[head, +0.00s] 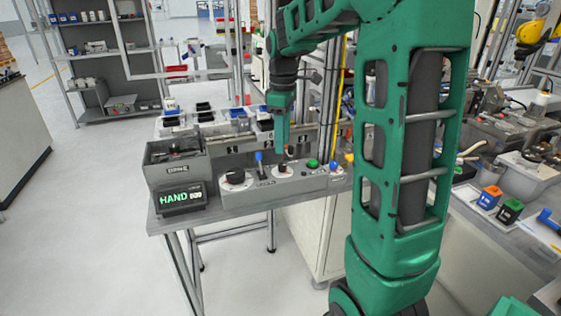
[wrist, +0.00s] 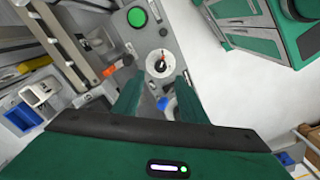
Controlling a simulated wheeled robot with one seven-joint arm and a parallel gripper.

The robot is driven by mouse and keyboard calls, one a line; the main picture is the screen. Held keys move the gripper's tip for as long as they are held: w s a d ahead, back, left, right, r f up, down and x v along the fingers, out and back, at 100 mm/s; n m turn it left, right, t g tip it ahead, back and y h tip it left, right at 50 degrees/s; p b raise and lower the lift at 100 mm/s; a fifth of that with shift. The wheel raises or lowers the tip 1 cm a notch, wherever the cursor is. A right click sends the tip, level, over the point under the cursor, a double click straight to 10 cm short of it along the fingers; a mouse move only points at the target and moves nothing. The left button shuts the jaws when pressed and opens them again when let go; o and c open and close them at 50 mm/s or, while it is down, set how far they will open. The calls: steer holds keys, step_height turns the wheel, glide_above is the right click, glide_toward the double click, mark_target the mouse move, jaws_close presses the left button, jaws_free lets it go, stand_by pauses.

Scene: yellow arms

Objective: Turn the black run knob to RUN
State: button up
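A small black knob (head: 282,169) on a white round dial sits on the grey console (head: 262,190), left of a green button (head: 312,163). It also shows in the wrist view (wrist: 160,65), with a red mark. A larger black knob (head: 235,177) on a white dial sits further left. Their labels are too small to read, so I cannot tell which is the run knob. A display (head: 181,197) reads HAND in green. My gripper (head: 283,150) points down above the small knob. In the wrist view its fingers (wrist: 159,80) are apart and empty, with the small knob just beyond the tips.
A blue-topped lever (head: 258,158) stands between the two dials; it lies near my fingers in the wrist view (wrist: 165,103). Bins with dark parts (head: 203,108) stand behind the console.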

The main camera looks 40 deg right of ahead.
mark_target(283, 164)
step_height(283, 164, down, 8)
steer(key=shift+r, duration=0.25)
jaws_close()
